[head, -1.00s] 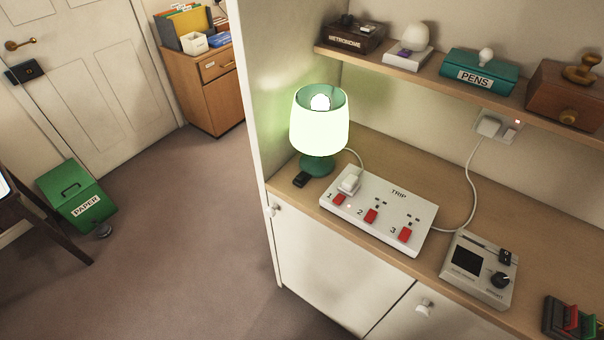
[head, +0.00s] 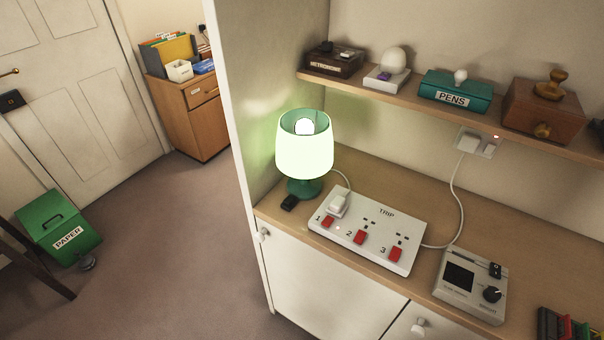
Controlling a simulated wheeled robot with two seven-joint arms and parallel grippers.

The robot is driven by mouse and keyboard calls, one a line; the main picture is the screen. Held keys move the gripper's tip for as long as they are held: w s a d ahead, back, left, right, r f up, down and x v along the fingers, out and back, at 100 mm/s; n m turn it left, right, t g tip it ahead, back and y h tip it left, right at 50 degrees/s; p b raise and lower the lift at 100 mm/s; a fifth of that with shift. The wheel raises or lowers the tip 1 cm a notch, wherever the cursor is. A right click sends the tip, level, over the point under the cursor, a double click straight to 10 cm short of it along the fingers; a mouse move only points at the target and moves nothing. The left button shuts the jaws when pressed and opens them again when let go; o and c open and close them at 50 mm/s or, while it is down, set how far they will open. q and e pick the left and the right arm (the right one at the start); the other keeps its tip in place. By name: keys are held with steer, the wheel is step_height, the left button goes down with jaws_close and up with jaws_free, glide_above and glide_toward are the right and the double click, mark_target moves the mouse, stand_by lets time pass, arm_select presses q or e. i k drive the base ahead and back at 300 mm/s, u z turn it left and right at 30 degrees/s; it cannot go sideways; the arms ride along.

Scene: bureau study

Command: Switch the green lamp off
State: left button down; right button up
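The green lamp (head: 305,148) stands lit at the left end of the wooden counter, with a glowing shade and a green base (head: 304,187). A small black object (head: 289,202) lies beside the base; it may be a cord switch, but I cannot tell. A white power strip (head: 367,231) marked TRIP lies to the right, with three red switches numbered 1 (head: 327,221), 2 (head: 360,237) and 3 (head: 395,254). A white plug (head: 338,204) sits in its socket 1, and the lamp's white cord runs towards it. Neither of my grippers is in view.
A grey device with a dial (head: 470,285) stands on the counter to the right. A shelf (head: 420,97) above holds a metronome box, a pens box and other items. The strip's cord reaches a wall socket (head: 478,142). A green paper bin (head: 58,229) stands on the open floor at left.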

mark_target(289, 198)
steer(key=z, duration=2.45)
steer(key=i, duration=0.65)
steer(key=u, duration=2.35)
